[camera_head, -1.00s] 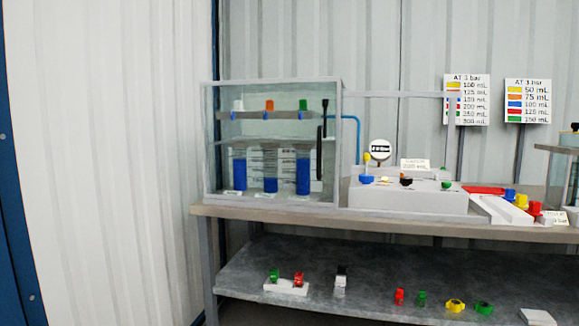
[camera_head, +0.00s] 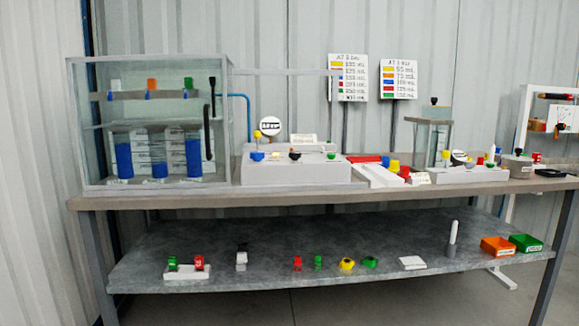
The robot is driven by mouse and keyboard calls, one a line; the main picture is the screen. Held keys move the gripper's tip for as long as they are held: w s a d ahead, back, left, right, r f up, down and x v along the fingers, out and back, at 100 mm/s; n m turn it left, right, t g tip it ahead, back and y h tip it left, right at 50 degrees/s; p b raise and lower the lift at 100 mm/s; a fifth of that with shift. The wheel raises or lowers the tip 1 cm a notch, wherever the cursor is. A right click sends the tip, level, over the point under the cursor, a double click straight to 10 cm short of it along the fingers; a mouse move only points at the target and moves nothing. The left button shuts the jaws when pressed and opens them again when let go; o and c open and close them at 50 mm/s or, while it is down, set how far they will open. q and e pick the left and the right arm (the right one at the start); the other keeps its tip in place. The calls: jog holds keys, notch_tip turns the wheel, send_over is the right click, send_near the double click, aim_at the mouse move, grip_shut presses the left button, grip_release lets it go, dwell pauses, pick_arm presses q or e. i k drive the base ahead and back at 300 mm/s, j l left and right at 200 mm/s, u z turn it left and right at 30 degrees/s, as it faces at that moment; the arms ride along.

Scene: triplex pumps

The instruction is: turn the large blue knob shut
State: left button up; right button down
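A blue knob (camera_head: 257,156) sits at the left front of the white control box (camera_head: 296,172) on the bench. It looks like the larger of the blue parts there, but its turn position is too small to tell. A yellow ball-topped part (camera_head: 257,134) rises just behind it. A smaller blue piece (camera_head: 385,161) stands on the white block further right. Neither of my grippers shows in the head view.
The workbench (camera_head: 250,199) spans the view. A clear tank (camera_head: 88,150) with blue cylinders stands at left, a smaller tank (camera_head: 433,140) at right. The lower shelf (camera_head: 220,273) holds coloured fittings and bins. Grey floor (camera_head: 420,304) shows underneath.

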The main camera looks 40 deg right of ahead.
aim_at(257, 156)
jog(key=l+z, duration=0.15)
jog(key=l, duration=0.3)
jog(key=i+l+z, duration=0.2)
jog(key=l, duration=0.25)
jog(key=l+z, duration=0.15)
jog(key=l, duration=0.3)
